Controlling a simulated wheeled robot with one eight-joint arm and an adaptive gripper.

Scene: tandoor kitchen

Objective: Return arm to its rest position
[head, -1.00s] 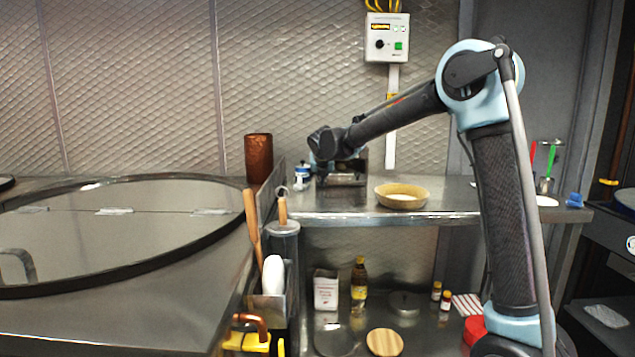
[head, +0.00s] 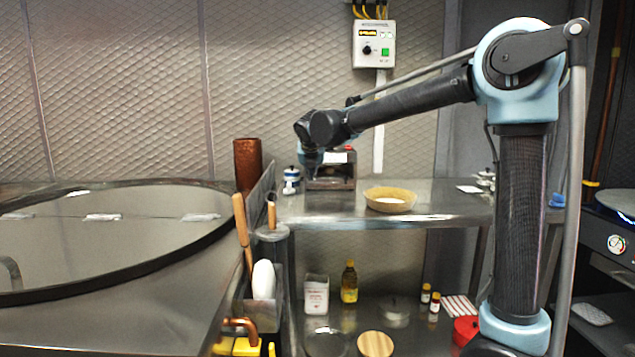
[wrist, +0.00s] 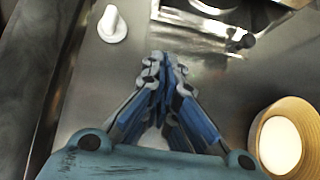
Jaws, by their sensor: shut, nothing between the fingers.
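My arm reaches left from its upright column over the steel shelf, bent at the elbow joint, in the head view. My gripper (wrist: 160,62) is shut and empty, its blue and grey fingers together above bare steel in the wrist view. In the head view my gripper (head: 311,176) hangs down at the arm's end, small and partly dark, in front of the grey box-like device (head: 331,183). It is apart from the tan bowl (head: 390,204), which stands to its right and also shows in the wrist view (wrist: 262,130).
A steel shelf (head: 445,198) lies under my arm. The tandoor top (head: 120,235) fills the left. A control box (head: 374,44) hangs on the wall. Bottles stand on the lower shelf.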

